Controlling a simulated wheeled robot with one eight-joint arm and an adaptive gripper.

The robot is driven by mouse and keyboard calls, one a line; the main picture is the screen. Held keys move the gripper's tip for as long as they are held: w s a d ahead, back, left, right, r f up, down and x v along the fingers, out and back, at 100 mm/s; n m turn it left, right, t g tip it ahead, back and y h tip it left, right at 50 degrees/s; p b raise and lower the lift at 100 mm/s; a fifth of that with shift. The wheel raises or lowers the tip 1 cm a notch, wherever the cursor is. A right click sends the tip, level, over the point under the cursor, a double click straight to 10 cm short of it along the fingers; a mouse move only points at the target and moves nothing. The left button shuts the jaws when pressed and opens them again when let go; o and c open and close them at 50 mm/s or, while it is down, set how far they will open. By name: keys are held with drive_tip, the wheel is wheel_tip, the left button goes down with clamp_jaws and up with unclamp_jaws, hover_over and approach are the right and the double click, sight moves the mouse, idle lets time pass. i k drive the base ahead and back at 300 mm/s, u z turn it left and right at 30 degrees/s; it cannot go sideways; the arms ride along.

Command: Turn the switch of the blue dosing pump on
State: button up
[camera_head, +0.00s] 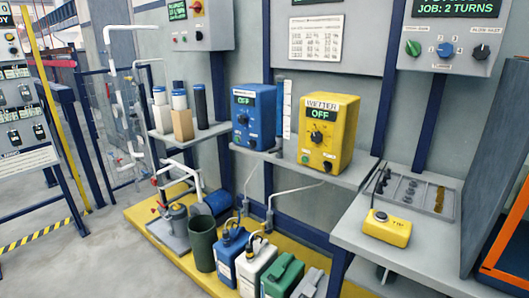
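The blue dosing pump (264,108) stands on a grey wall shelf (352,176), left of a yellow pump. Its front faces me at an angle. A small dark display (244,98) on it reads OFF in green. Below the display is a dark round knob (242,119), and smaller controls sit lower on the front, too small to make out. I cannot tell which of these is the switch. My gripper is not in view.
The yellow pump (340,118), labelled WETTER and reading OFF, stands close on the right. Dark-topped cylinders (199,105) stand on the left shelf. Containers (226,255) crowd the yellow platform below. A yellow box (387,229) lies on the right bench (360,238). Floor at lower left is clear.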

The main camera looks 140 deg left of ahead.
sight(252, 143)
drive_tip(key=u, duration=0.1)
drive_tip(key=i, duration=0.35)
drive_tip(key=u, duration=5.45)
drive_tip(key=i, duration=1.65)
drive_tip(key=z, duration=0.05)
